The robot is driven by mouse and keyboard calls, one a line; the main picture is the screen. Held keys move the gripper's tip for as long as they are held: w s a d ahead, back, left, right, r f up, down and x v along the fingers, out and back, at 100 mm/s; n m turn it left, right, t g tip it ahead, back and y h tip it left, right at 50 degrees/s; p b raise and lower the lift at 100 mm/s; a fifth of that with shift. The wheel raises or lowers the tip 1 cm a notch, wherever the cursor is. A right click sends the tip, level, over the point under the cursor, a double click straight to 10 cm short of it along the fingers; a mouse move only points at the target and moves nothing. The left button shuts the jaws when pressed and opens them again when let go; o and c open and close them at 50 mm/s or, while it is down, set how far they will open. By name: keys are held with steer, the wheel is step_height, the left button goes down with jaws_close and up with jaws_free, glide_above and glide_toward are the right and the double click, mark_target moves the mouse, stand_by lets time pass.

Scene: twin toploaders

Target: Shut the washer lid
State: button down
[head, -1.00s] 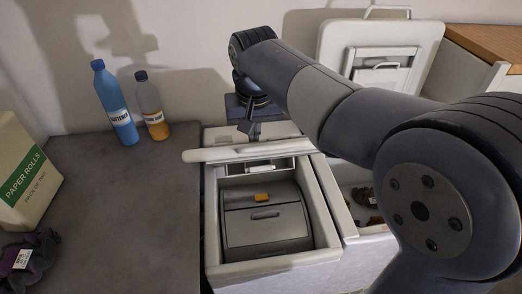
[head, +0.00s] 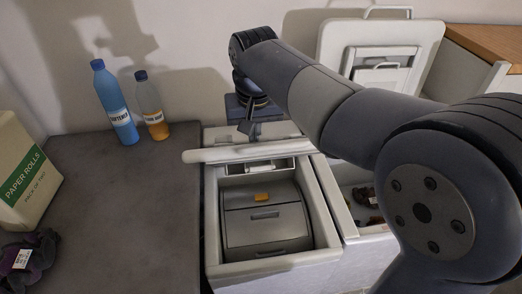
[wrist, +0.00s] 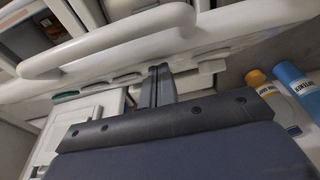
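The left toploader (head: 212,240) stands open, with a grey drum (head: 265,232) and a yellow catch visible inside. Its white lid (head: 225,154) is raised and seen nearly edge-on, across the back of the opening. My gripper (head: 249,130) is behind this lid, pointing down, close to it; contact is unclear. In the wrist view, the two dark fingers of my gripper (wrist: 160,84) lie close together with nothing seen between them. A white lid handle (wrist: 110,45) crosses the top left of that view. I cannot tell from any label which machine is the washer.
The right toploader (head: 348,225) is open with dark items inside, and its lid (head: 425,45) leans back upright. A dark counter (head: 130,210) at left holds a blue bottle (head: 118,110), an orange bottle (head: 153,110) and a paper rolls box (head: 22,175).

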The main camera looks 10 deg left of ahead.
steer(key=shift+s+f, duration=0.3)
steer(key=shift+f, duration=0.15)
steer(key=shift+s+d+b, duration=0.15)
steer(key=shift+s+b, duration=0.1)
steer(key=shift+b, duration=0.05)
steer(key=shift+f, duration=0.1)
steer(key=s+d+f+b, duration=0.1)
steer(key=s+f+b, duration=0.5)
steer(key=f+b, duration=0.1)
steer(key=shift+s+d+f, duration=0.3)
steer(key=shift+d+f, duration=0.05)
steer(key=shift+f, duration=0.15)
steer(key=shift+f+b, duration=0.1)
steer(key=shift+b, duration=0.2)
